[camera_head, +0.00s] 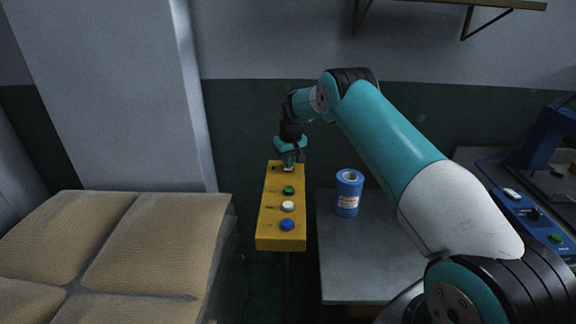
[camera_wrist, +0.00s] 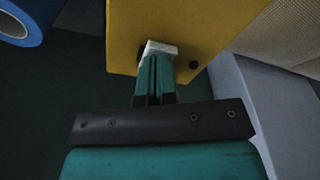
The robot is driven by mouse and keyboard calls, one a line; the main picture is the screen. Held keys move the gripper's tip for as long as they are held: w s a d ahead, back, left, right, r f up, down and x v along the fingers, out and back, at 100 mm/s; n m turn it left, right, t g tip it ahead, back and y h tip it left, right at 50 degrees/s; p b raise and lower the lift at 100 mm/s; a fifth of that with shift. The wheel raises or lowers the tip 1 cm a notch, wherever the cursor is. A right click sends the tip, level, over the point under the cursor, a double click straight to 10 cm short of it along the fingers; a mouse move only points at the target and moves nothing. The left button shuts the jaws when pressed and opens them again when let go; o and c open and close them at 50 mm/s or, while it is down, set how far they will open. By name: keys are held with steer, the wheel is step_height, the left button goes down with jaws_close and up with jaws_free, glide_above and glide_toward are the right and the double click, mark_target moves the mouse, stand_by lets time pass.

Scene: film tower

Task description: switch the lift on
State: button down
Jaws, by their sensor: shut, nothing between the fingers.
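A yellow control box (camera_head: 268,222) stands on a thin post in the middle of the head view. Its top carries a green button (camera_head: 288,190), a white button (camera_head: 287,206) and a blue button (camera_head: 287,225). My gripper (camera_head: 289,164) is shut and empty at the box's far end, pointing down. In the wrist view my closed fingers (camera_wrist: 155,75) reach a small whitish piece (camera_wrist: 162,47) at the edge of the yellow box (camera_wrist: 185,20). I cannot tell whether they touch it; the fingers partly hide it. A small black spot (camera_wrist: 193,65) is beside it.
A blue roll (camera_head: 348,194) stands on a grey table (camera_head: 370,262) right of the box. Tan cushions (camera_head: 150,240) fill the left front. A blue device (camera_head: 528,212) with a green button is at the far right. A wall (camera_head: 235,130) stands close behind the box.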

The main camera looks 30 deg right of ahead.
steer(key=shift+f, duration=0.35)
steer(key=shift+r, duration=0.15)
steer(key=shift+r+p, duration=1.55)
steer(key=shift+r, duration=1.85)
